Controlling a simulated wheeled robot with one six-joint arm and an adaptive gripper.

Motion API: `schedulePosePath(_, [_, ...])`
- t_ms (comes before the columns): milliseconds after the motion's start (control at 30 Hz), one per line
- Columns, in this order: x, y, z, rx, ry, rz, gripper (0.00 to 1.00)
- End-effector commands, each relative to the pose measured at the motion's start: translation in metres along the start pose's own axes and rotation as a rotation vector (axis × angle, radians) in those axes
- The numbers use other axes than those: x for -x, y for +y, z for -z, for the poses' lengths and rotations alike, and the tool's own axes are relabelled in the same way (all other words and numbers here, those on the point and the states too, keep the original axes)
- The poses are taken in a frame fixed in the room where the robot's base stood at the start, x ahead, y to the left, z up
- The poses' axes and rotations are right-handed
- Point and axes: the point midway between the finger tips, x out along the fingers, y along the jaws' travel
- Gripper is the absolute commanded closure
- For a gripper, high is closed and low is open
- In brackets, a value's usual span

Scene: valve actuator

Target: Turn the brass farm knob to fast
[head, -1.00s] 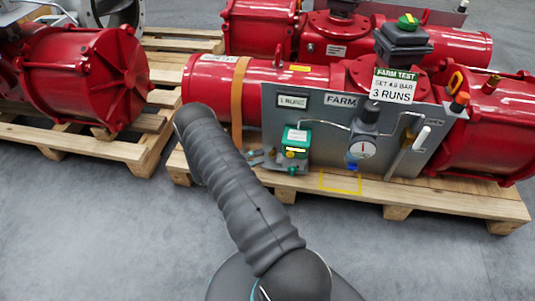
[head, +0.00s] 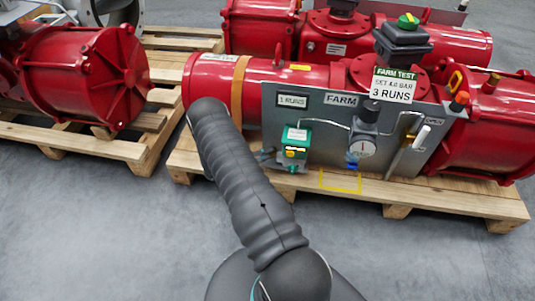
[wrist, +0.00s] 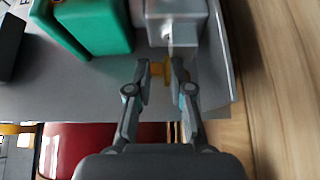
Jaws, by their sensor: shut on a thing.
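The brass farm knob (wrist: 160,70) shows in the wrist view as a small yellow-brown piece between my fingertips. My gripper (wrist: 160,72) is shut on it, and the fingers hide part of it. A silver block (wrist: 176,22) is right beyond the knob, and a green housing (wrist: 100,28) is to its left. In the head view the green unit (head: 297,138) stands on the grey panel (head: 325,125) marked FARM. My arm hides most of the gripper there. I cannot read the knob's setting or any fast mark.
A pressure gauge (head: 366,148) and pipes are on the panel, right of the green unit. A small sign reads 1 RUNS (head: 293,101); a FARM TEST card (head: 393,84) says 3 RUNS. The red actuator (head: 218,85) rests on a wooden pallet (head: 455,200). The grey floor in front is clear.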

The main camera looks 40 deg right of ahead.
Motion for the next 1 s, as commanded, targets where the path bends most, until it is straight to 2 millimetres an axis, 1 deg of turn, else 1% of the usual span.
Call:
schedulePosePath(33, [0.001,0.003,0.000,-0.001,-0.001,-0.006,1.00])
schedulePosePath(233, [0.000,0.004,0.000,0.001,0.025,-0.008,1.00])
schedulePosePath(467, [-0.001,0.006,-0.003,0.002,0.139,-0.009,1.00])
schedulePosePath(1000, [-0.006,0.004,-0.011,-0.003,0.623,-0.008,1.00])
